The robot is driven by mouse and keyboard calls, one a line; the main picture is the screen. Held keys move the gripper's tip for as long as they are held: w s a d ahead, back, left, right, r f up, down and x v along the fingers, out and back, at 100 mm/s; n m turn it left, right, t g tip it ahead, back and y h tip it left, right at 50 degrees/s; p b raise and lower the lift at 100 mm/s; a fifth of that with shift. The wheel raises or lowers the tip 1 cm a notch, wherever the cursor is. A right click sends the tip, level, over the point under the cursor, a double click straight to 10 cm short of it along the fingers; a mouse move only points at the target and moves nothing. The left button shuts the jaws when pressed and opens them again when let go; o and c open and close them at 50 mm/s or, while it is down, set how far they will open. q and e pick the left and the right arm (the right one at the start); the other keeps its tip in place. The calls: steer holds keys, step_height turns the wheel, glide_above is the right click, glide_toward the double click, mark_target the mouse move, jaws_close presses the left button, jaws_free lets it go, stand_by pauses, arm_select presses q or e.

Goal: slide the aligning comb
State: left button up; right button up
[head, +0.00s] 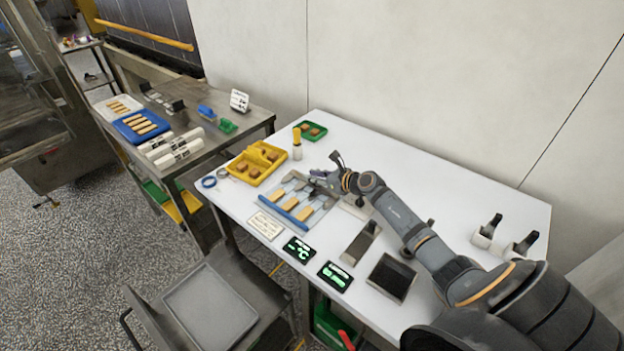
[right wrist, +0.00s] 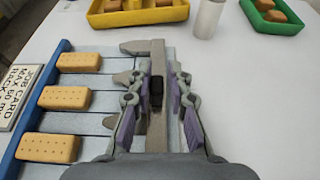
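The aligning comb (right wrist: 156,52) is a grey metal bar with tapered teeth pointing left, lying across the grooved bed (right wrist: 98,95). A small black knob (right wrist: 156,92) stands on it. Three biscuit bars (right wrist: 64,98) lie in a column on the bed, between the teeth and a blue side rail (right wrist: 28,112); they also show in the head view (head: 288,203). My right gripper (right wrist: 162,72) is over the comb, its fingers apart on either side of the knob, with a gap visible on the knob's right. In the head view, my right gripper (head: 335,183) hides part of the comb. My left gripper is out of view.
A yellow tray (head: 240,176), a green tray (head: 322,130) and a white cylinder with yellow top (head: 297,145) stand behind. A sign card (head: 265,225) and two displays (head: 299,249) line the front edge.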

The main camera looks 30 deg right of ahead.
steer(key=o, duration=0.3)
steer(key=shift+d, duration=0.15)
steer(key=v, duration=0.6)
steer(key=shift+s+d, duration=0.2)
steer(key=shift+s, duration=0.15)
steer(key=shift+s+r, duration=0.25)
steer(key=shift+s, duration=0.05)
